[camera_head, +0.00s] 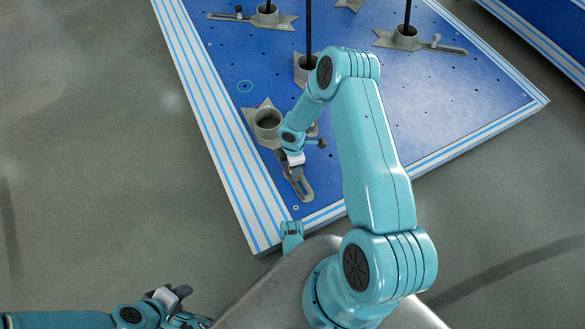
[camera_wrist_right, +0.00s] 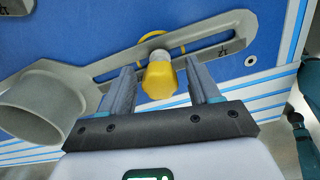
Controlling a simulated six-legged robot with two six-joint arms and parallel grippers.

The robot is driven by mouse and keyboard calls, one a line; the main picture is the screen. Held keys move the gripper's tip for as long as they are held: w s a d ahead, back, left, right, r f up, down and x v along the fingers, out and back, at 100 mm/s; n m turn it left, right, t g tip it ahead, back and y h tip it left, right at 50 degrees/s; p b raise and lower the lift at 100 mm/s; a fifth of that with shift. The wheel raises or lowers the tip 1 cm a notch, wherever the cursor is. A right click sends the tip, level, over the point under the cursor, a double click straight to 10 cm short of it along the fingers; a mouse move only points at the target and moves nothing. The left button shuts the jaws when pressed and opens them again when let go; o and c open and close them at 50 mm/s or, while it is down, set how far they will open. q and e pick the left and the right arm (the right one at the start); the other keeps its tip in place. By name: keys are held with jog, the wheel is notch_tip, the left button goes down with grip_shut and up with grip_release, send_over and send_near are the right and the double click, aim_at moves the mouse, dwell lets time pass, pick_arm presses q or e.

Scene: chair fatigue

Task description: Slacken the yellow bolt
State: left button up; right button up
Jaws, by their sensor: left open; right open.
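The yellow bolt (camera_wrist_right: 160,78) sits in the slot of a grey slotted arm (camera_wrist_right: 205,58) on the blue platform, with a yellow ring marking behind it. My right gripper (camera_wrist_right: 160,68) is open, with one finger on each side of the bolt; I cannot tell whether either touches it. In the head view the right arm reaches over the slotted arm (camera_head: 303,191) near the platform's front corner, and the bolt itself is hidden there. My left gripper (camera_head: 172,295) is open and empty at the lower left, over the floor and away from the platform.
A grey cup-shaped socket (camera_head: 267,121) joins the slotted arm and shows large in the wrist view (camera_wrist_right: 42,108). Other sockets (camera_head: 404,38) with dark upright poles stand farther back. The platform's striped edge (camera_head: 212,135) borders clear grey floor on the left.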

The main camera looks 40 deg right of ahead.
jog(key=m, duration=0.4)
dwell(0.4)
jog(key=shift+m, duration=2)
jog(key=m, duration=0.4)
jog(key=c, duration=0.6)
jog(key=shift+n, duration=0.7)
jog(key=shift+c, duration=0.2)
